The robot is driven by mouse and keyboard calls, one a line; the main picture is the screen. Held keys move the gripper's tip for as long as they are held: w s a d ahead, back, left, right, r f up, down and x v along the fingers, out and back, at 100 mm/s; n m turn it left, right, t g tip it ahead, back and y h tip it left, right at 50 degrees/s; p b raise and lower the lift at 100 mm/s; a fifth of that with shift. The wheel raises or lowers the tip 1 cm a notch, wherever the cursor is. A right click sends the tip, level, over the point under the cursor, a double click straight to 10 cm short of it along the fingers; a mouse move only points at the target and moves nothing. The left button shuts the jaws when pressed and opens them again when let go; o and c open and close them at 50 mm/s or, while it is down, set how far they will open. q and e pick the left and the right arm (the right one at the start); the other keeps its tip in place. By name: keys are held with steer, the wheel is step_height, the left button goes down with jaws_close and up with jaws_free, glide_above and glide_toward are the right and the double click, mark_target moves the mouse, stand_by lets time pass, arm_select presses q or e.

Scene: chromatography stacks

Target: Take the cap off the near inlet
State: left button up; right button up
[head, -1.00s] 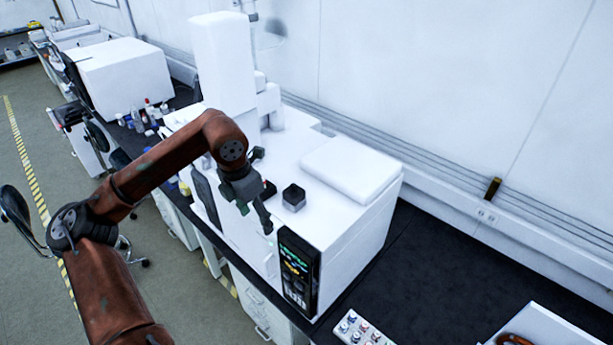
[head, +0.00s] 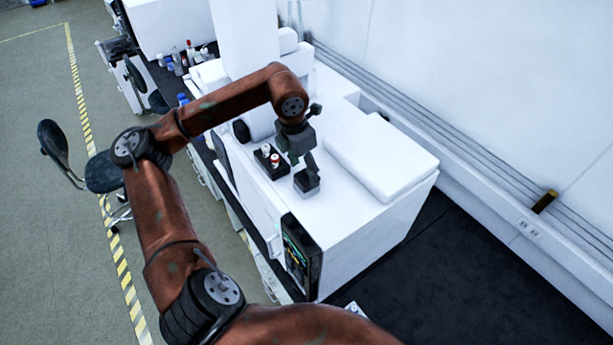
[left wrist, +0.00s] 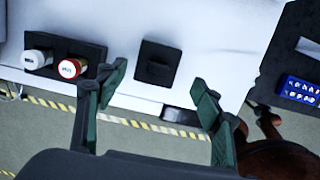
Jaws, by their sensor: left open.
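A dark square block with a raised ridge (head: 307,184), which looks like the near inlet's cap, sits on top of the white instrument (head: 350,225). In the left wrist view the block (left wrist: 158,64) lies ahead of the gap between the fingers, not between them. My left gripper (head: 303,160) is open and empty, just above the block in the head view. It also shows in the left wrist view (left wrist: 158,92) with its green-grey fingers apart. The inlet under the block is hidden. My right gripper is not in view.
A dark holder (left wrist: 92,48) beside the block carries a white-capped vial (left wrist: 38,59) and a red-capped vial (left wrist: 70,68). A raised white lid (head: 382,155) lies right of the block. A blue rack (left wrist: 300,90) shows at the wrist view's right. The dark bench (head: 420,260) is clear there.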

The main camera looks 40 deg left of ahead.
mark_target(305, 170)
arm_select(q)
steer(key=w+f, duration=0.1)
steer(key=f+p, duration=0.1)
steer(key=f, duration=0.1)
steer(key=shift+w+a, duration=0.15)
steer(key=shift+w, duration=0.2)
steer(key=shift+s+f, duration=0.25)
steer(key=shift+f, duration=0.35)
steer(key=shift+w+f, duration=0.1)
steer(key=shift+w, duration=0.15)
steer(key=shift+c, duration=1.1)
steer(key=shift+s, duration=0.2)
steer(key=c, duration=0.6)
steer(key=shift+w, duration=0.1)
steer(key=c, duration=0.3)
steer(key=shift+c, duration=0.2)
steer(key=shift+r, duration=0.2)
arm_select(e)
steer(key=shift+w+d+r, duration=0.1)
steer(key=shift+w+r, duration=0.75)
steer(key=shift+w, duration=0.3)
